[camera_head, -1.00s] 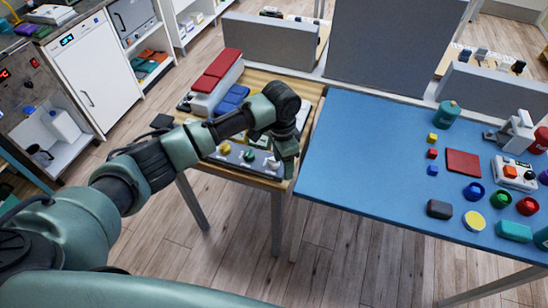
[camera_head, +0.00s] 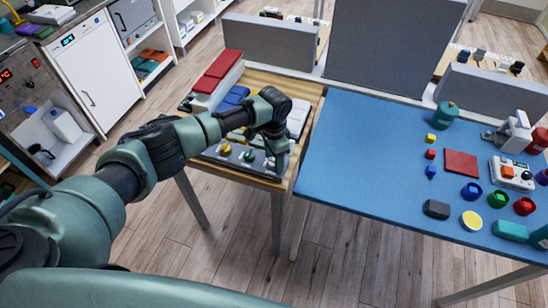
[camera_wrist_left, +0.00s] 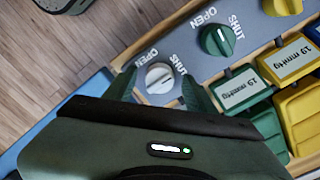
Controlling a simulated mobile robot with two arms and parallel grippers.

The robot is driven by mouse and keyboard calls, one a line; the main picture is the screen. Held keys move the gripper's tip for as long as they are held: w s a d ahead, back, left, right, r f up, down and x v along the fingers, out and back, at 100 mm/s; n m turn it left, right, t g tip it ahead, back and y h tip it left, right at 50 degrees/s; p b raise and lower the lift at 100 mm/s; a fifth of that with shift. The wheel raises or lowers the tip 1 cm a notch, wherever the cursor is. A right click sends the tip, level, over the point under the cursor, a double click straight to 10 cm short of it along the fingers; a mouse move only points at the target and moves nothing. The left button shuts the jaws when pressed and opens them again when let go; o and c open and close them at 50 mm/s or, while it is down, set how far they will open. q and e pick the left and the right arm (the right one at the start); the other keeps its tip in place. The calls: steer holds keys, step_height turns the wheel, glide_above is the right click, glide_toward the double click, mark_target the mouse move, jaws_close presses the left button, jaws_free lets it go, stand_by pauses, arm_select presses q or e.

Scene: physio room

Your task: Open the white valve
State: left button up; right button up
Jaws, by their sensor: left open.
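The white valve (camera_wrist_left: 159,78) is a round white knob on a grey panel (camera_wrist_left: 185,48), with the words OPEN and SHUT printed beside it. In the left wrist view my left gripper (camera_wrist_left: 159,73) is open, with one finger on each side of the knob. I cannot tell whether the fingers touch it. In the head view my left gripper (camera_head: 279,160) hangs over the right end of the panel and hides most of the white valve. I cannot tell which way the knob points. My right gripper is not in view.
A green valve (camera_wrist_left: 218,39) and a yellow valve (camera_wrist_left: 283,5) sit beside it on the panel. Green and yellow blocks (camera_wrist_left: 285,62) marked 19 mmHg lie close by. A blue table (camera_head: 365,170) with several small objects stands to the right.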

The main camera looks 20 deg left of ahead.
arm_select(q)
jaws_close()
